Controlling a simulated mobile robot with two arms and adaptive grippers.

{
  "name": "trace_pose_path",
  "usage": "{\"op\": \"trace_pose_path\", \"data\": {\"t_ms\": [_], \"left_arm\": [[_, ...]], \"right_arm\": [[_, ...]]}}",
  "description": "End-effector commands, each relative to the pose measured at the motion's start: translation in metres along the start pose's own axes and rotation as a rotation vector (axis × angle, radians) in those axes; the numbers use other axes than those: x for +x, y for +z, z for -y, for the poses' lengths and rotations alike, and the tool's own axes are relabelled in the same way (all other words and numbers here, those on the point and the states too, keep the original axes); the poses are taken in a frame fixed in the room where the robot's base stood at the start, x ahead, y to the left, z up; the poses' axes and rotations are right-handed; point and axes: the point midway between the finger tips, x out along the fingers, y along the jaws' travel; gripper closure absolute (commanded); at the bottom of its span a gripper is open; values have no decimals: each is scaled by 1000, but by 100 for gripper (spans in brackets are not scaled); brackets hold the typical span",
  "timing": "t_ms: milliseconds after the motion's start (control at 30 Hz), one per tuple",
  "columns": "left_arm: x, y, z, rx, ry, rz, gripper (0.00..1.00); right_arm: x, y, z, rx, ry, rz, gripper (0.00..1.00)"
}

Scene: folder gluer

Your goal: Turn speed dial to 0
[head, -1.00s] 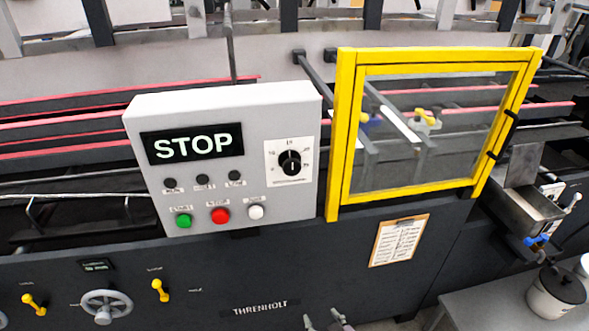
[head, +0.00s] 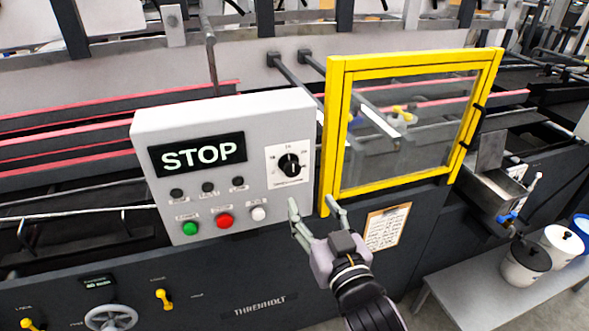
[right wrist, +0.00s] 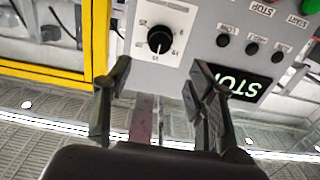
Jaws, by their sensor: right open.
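The speed dial (head: 289,165) is a black round knob on a white scale plate at the right side of the grey control box (head: 225,110). The box's display (head: 198,154) reads STOP. My right gripper (head: 313,206) is open and empty, in front of the box's lower right corner, below the dial and apart from it. In the right wrist view the dial (right wrist: 160,39) appears upside down, beyond and between the two open fingers (right wrist: 158,90). Its pointer setting is too small to read surely. My left gripper is not in view.
Green (head: 190,228), red (head: 224,221) and white (head: 258,213) buttons sit below the display. A yellow-framed clear guard (head: 333,140) stands close to the right of the dial. A clipboard (head: 387,227) hangs below it. Lidded tubs (head: 526,264) stand on a bench at right.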

Motion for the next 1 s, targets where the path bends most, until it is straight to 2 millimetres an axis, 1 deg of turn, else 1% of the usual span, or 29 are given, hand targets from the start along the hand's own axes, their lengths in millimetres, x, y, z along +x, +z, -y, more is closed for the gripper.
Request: {"op": "trace_pose_path", "data": {"t_ms": [33, 200, 400, 500, 600, 700, 1000], "left_arm": [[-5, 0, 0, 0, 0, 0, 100], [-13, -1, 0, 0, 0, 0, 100], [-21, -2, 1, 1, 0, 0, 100], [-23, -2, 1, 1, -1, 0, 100], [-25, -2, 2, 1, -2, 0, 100], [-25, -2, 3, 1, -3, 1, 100], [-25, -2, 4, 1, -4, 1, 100]], "right_arm": [[13, -4, 0, -1, 0, -2, 49], [50, -3, 0, -2, 0, -1, 49], [87, -3, 0, -1, 0, -1, 49], [101, -2, 0, 0, 1, -1, 49], [110, -1, 0, 0, 0, -1, 49], [115, -1, 0, 0, 0, -1, 49], [117, 0, 0, 0, 0, 0, 49]]}}
